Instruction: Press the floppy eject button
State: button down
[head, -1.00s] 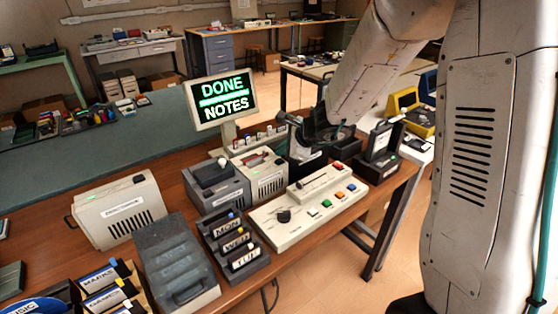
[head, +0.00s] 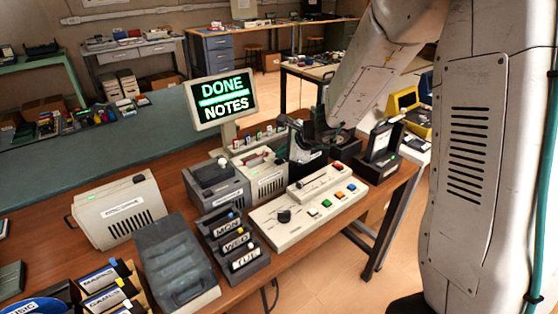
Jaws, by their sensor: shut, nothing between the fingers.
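My gripper (head: 300,135), dark and small in the head view, is shut and empty. It is over or just behind a black device (head: 306,160) with a pale label at the back of the wooden table; contact is unclear. The gripper and wrist partly cover that area. A beige box with a label and dark vents (head: 120,210), possibly a disc drive, sits at the table's left. A grey unit (head: 216,184) and a beige vented unit (head: 266,176) stand left of the black device. I cannot pick out the floppy eject button.
A beige console (head: 308,207) with coloured buttons stands in front of the gripper. A dark unit with a green light (head: 380,155) is to the right. A monitor (head: 221,102) reads "DONE NOTES". A labelled rack (head: 232,245) and a grey case (head: 177,262) fill the front.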

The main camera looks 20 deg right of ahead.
jog(key=shift+f, duration=0.4)
jog(key=shift+r, duration=0.1)
dwell(0.5)
jog(key=shift+r, duration=0.7)
jog(key=shift+r, duration=2.55)
